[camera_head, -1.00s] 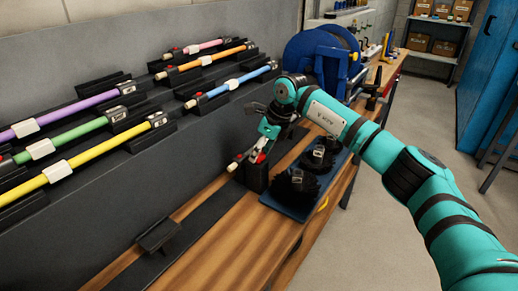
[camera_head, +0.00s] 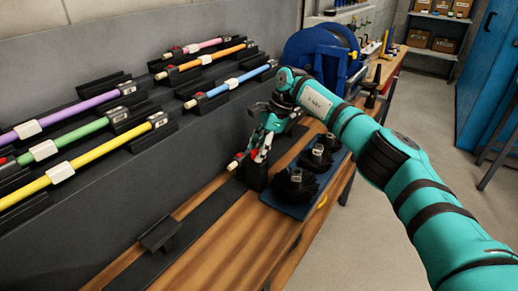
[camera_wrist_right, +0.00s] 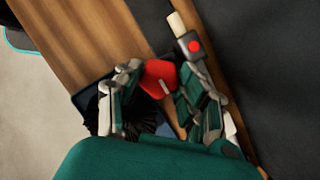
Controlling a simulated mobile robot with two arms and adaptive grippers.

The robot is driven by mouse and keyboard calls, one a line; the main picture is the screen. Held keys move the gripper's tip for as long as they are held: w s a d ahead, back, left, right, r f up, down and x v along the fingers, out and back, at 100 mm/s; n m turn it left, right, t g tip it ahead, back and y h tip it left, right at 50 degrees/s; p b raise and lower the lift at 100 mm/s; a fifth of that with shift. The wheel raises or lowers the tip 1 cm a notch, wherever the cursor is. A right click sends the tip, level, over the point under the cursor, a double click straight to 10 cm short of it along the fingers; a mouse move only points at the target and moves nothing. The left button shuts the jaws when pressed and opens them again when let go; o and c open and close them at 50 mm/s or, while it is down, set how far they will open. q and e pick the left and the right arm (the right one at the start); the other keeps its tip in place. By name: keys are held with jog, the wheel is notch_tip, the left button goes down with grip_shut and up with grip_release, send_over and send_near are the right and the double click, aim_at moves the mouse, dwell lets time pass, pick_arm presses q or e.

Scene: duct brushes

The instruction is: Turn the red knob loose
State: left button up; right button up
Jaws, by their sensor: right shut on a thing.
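The red knob (camera_wrist_right: 159,82) sits between the fingers of my right gripper (camera_wrist_right: 156,92) in the right wrist view, with a pale line on its face. In the head view my right gripper (camera_head: 262,150) points down over a black block (camera_head: 256,176) on the bench, and the fingers hide most of the knob. My right gripper is shut on the knob. A short pale rod end with a red button (camera_wrist_right: 194,46) lies just beside it. My left gripper is not in view.
A blue tray (camera_head: 270,199) with black round brushes (camera_head: 294,187) stands right beside the block. Coloured rods (camera_head: 90,153) lie in holders on the sloped grey panel at left. An empty black holder (camera_head: 159,236) sits nearer on the bench. A blue reel (camera_head: 322,55) stands behind.

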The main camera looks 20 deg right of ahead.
dwell(0.4)
jog(key=o, duration=1.1)
jog(key=v, duration=1.2)
jog(key=shift+w+d, duration=0.1)
